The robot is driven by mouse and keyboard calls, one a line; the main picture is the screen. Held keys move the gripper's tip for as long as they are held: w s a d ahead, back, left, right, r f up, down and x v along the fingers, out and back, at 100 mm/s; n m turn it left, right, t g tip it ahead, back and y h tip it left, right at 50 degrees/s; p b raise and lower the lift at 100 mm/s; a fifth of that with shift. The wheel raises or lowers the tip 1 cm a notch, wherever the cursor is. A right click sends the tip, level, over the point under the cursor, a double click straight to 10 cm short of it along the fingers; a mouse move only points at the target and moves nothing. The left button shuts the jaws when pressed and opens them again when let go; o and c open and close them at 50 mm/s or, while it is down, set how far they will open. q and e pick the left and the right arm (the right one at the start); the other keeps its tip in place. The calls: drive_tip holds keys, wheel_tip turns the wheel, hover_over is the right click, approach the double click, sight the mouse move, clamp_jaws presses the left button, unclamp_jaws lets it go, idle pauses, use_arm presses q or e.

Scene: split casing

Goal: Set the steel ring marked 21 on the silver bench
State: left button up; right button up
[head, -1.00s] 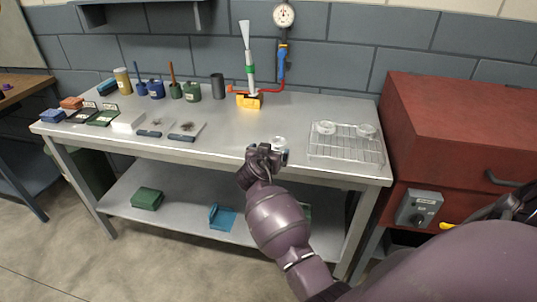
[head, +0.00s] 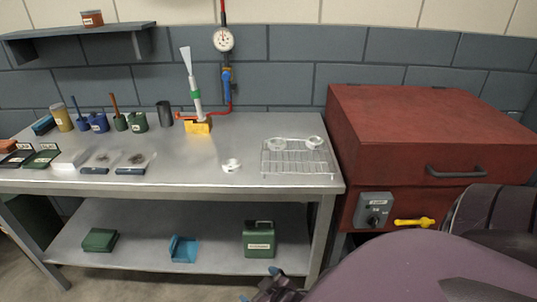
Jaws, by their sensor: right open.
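A pale steel ring (head: 231,165) lies on the silver bench (head: 205,175), left of the wire rack and apart from it. A small dark mark shows on it, too small to read. Two more rings, one at the rack's left (head: 277,144) and one at its right (head: 314,142), sit on the wire rack (head: 297,160); their marks cannot be read. My right gripper (head: 259,284) is at the bottom of the head view, below and in front of the bench edge, open and empty, with blue fingertips. My left gripper is out of view.
A red cabinet (head: 420,130) with a yellow-handled lever (head: 414,222) stands right of the bench. A yellow-based stand (head: 197,126) and several pots are at the back. Sample trays lie at left. The lower shelf holds a green canister (head: 258,240) and a blue holder (head: 183,249).

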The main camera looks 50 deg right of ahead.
drive_tip(key=shift+n+y, duration=0.4)
drive_tip(key=shift+y, duration=0.2)
drive_tip(key=s, duration=0.1)
drive_tip(key=s+a, duration=0.1)
drive_tip(key=s, duration=0.1)
drive_tip(key=s+a, duration=0.1)
drive_tip(key=s, duration=0.1)
drive_tip(key=shift+a+f, duration=0.1)
drive_tip(key=shift+a, duration=0.1)
idle(0.6)
